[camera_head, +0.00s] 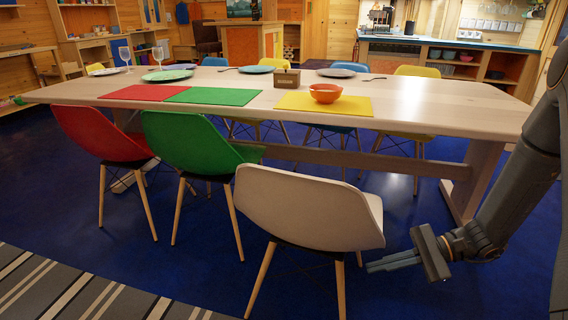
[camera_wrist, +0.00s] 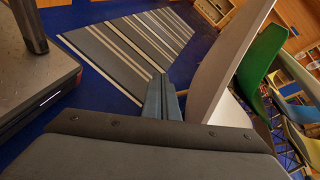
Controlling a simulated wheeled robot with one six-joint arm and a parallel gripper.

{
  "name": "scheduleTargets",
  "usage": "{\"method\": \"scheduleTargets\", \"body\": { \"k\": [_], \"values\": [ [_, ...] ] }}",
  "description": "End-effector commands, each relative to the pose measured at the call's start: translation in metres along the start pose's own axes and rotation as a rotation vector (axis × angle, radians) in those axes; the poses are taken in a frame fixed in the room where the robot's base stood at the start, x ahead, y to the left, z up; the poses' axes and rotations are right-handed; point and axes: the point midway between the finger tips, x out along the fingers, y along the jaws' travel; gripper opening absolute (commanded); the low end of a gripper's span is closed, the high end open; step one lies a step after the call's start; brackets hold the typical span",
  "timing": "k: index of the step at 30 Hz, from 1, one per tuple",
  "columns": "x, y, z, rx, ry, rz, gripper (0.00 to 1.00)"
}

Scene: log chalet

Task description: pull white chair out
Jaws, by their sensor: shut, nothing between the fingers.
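The white chair (camera_head: 308,208) stands at the near side of the long table (camera_head: 440,98), its backrest toward me and its wooden legs on the blue floor. My gripper (camera_head: 370,266) is low beside the chair's right side, with its fingers pointing left toward the chair's rear right leg. In the wrist view the fingers of my gripper (camera_wrist: 162,97) are together and empty. The white chair's shell (camera_wrist: 222,70) rises just right of them there. I cannot tell whether the fingers touch the chair.
A green chair (camera_head: 190,145) and a red chair (camera_head: 98,133) stand left of the white one. A striped rug (camera_head: 70,290) lies at the front left. An orange bowl (camera_head: 325,93) and plates are on the table. Blue floor is open in front of the chairs.

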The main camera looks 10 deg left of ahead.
Motion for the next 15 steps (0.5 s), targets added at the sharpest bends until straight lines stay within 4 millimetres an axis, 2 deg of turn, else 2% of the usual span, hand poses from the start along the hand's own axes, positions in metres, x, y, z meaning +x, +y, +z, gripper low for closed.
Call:
{"method": "scheduleTargets", "body": {
  "k": [1, 9, 15],
  "values": [
    [0.006, -0.001, 0.015, -0.039, 0.010, 0.059, 0.00],
    [0.025, 0.013, 0.081, -0.265, 0.081, 0.381, 0.00],
    [0.028, 0.025, 0.112, -0.409, 0.126, 0.549, 0.00]
  ]
}}
